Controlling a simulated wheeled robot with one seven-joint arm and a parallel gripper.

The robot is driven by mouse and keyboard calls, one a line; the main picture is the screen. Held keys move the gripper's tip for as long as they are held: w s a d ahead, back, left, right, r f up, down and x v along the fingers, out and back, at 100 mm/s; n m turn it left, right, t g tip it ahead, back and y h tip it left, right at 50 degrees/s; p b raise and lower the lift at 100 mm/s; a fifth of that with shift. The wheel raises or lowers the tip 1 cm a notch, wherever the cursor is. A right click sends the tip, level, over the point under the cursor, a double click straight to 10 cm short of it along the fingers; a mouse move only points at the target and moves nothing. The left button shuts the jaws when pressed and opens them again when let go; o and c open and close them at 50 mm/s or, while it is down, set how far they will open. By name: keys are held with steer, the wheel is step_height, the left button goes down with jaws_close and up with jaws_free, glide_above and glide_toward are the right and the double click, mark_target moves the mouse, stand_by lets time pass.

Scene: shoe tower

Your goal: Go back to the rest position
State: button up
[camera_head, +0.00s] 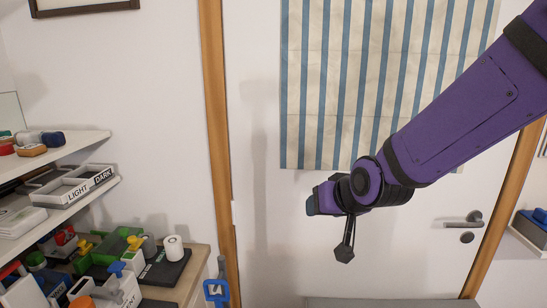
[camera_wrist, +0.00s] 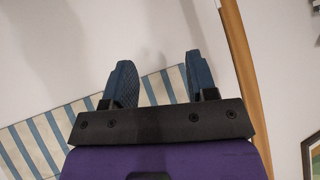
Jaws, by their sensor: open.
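My purple arm reaches in from the upper right in the head view. My gripper (camera_head: 312,206) is at its end, in front of the white door and just below the lower edge of the striped cloth. In the wrist view my gripper (camera_wrist: 158,80) shows two blue fingers spread apart. Nothing is between the fingers. The gripper is in free air and touches nothing that I can see.
At the left, shelves hold a tray (camera_head: 75,184) labelled LIGHT and DARK. Below, a cluttered counter (camera_head: 190,280) holds a white roll (camera_head: 173,247) and several items. A striped cloth (camera_head: 350,80) hangs on the door, with a handle (camera_head: 465,220) at right. A bench top (camera_head: 390,303) shows at the bottom.

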steer(key=s+d+r+g+h, duration=0.1)
steer(key=s+d+r, duration=0.2)
steer(key=s+d, duration=0.3)
steer(key=s+d+r+m+g+h, duration=0.1)
steer(key=s+d+r, duration=0.3)
steer(key=s+d, duration=0.3)
steer(key=s+d+r+g+h, duration=0.1)
steer(key=s+d+r+h, duration=0.1)
steer(key=s+d, duration=0.4)
steer(key=s+r, duration=0.1)
steer(key=s, duration=0.1)
steer(key=shift+s+d+r+m+g, duration=0.25)
steer(key=shift+s+r+m+g, duration=0.05)
steer(key=shift+s+r, duration=0.05)
stand_by(5.1)
